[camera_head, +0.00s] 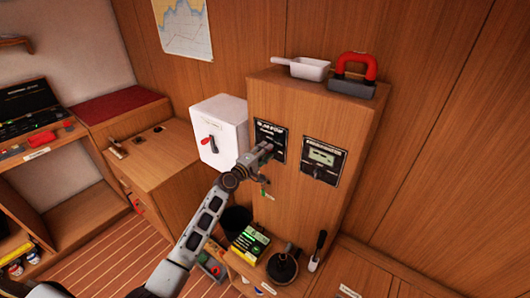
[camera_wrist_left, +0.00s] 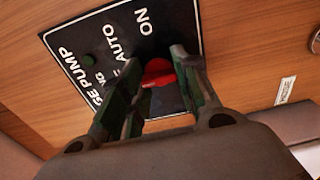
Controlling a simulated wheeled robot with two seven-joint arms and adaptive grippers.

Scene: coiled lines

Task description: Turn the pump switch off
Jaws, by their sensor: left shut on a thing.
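The pump switch is a red knob (camera_wrist_left: 157,74) on a black panel (camera_wrist_left: 95,48) lettered "PUMP", "AUTO" and "ON" in the left wrist view. In the head view the panel (camera_head: 269,131) is on the front of the tall wooden cabinet, and the knob is hidden there by the gripper. My left gripper (camera_head: 267,149) reaches up to the panel. In the left wrist view its fingers (camera_wrist_left: 155,65) stand on either side of the red knob, shut on it. Which marking the knob points to cannot be told. My right gripper is not in view.
A second black panel with a display (camera_head: 323,160) is just right of the pump panel. A white box with a red lever (camera_head: 225,122) is to the left. A white scoop (camera_head: 303,68) and a red-handled tool (camera_head: 356,74) lie on the cabinet top (camera_head: 275,84).

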